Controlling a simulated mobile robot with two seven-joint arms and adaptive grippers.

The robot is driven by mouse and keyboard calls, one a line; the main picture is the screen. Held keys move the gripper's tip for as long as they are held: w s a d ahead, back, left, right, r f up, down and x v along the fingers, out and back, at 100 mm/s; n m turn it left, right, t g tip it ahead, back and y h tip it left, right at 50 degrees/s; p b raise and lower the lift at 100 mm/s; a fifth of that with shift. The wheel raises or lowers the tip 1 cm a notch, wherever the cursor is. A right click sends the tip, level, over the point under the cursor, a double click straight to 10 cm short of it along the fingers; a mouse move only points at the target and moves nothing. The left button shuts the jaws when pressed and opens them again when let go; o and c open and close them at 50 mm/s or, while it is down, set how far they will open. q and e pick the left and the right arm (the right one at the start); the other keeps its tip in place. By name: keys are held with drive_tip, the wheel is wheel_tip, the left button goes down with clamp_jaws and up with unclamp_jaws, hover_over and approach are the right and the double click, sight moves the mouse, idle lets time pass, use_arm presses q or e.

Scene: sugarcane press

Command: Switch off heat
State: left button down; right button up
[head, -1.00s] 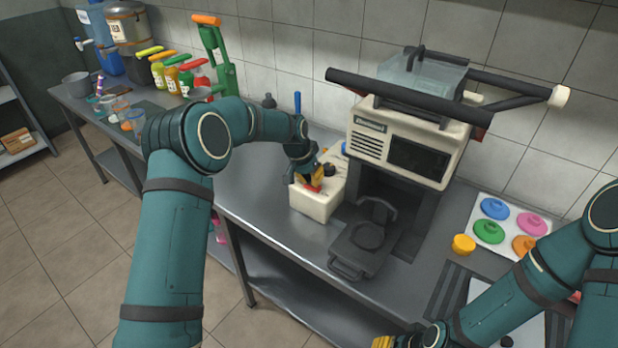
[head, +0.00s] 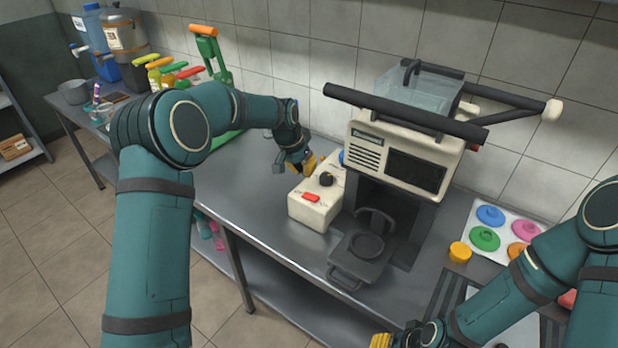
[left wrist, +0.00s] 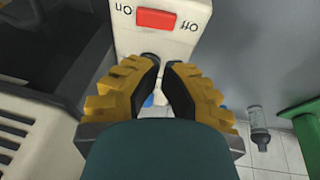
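The off-white control box (head: 308,208) stands on the steel counter left of the press machine. It has a red rocker switch (head: 311,197) on its front top and a black knob (head: 326,179) behind it. In the left wrist view the red switch (left wrist: 157,19) lies between upside-down "On" and "Off" labels. I cannot tell which side is pressed. My left gripper (head: 309,165) is just behind and left of the knob, apart from the switch. Its yellow fingers (left wrist: 163,62) are partly open and empty. My right gripper (head: 382,341) is mostly cut off at the bottom edge.
The press machine (head: 400,160) stands right of the box, with a dark tray (head: 358,258) in front. Coloured lids (head: 485,238) lie on the right. A green hand press (head: 214,60) and bottles stand at back left. The counter (head: 245,185) left of the box is clear.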

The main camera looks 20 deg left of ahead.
use_arm(q)
drive_tip(key=v, duration=0.6)
drive_tip(key=shift+a, duration=0.35)
